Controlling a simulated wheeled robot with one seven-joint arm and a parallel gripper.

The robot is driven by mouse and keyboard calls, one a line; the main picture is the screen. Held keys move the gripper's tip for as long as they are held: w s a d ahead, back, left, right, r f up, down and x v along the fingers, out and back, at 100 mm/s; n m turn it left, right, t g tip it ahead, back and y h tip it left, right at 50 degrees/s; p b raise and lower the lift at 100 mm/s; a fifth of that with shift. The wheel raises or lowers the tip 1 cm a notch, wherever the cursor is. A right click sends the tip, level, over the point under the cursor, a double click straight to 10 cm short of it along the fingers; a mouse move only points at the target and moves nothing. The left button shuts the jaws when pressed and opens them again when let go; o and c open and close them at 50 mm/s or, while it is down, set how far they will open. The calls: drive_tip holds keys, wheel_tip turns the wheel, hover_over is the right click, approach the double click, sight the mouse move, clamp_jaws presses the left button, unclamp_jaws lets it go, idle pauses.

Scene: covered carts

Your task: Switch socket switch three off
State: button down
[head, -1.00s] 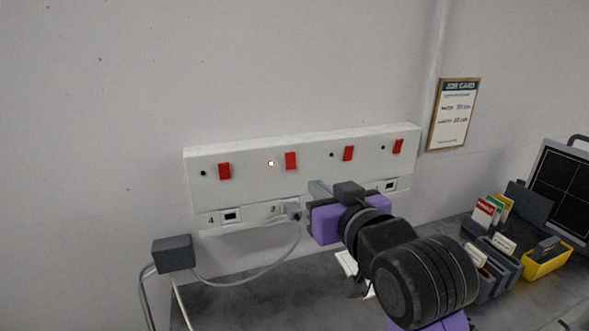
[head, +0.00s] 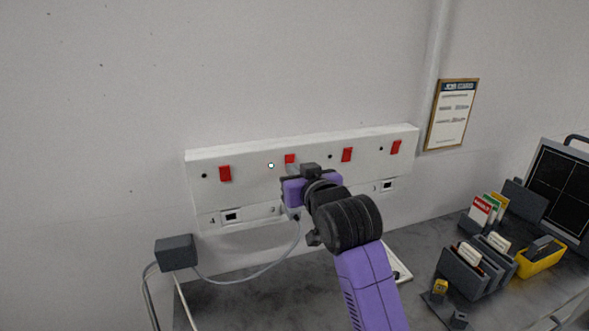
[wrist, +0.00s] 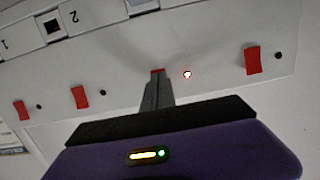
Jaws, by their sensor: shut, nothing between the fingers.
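A white socket panel (head: 250,180) is on the wall with a row of red switches. Socket switch three (head: 290,158) is the second from the left, above the socket marked 3. Its indicator lamp (head: 271,165) is lit; the other lamps are dark. My gripper (head: 291,174) is shut and empty, at the lower part of switch three. In the wrist view the shut fingertips (wrist: 157,78) overlap switch three (wrist: 158,70) and hide most of it. I cannot tell whether they touch it. The lit lamp (wrist: 187,74) is just beside the fingertips.
A grey plug with a cable sits in socket three, partly behind my gripper. The neighbouring red switches (head: 225,173) and (head: 347,154) stand clear on either side. A dark adapter box (head: 175,252) is at the lower left. Card holders (head: 470,272) and a yellow bin (head: 540,258) stand right.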

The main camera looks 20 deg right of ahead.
idle(0.3)
drive_tip(key=t+b, duration=0.1)
drive_tip(key=b, duration=0.2)
drive_tip(key=t+b, duration=0.1)
drive_tip(key=b, duration=0.3)
drive_tip(key=shift+w+f+t, duration=0.3)
drive_tip(key=shift+w+f, duration=0.1)
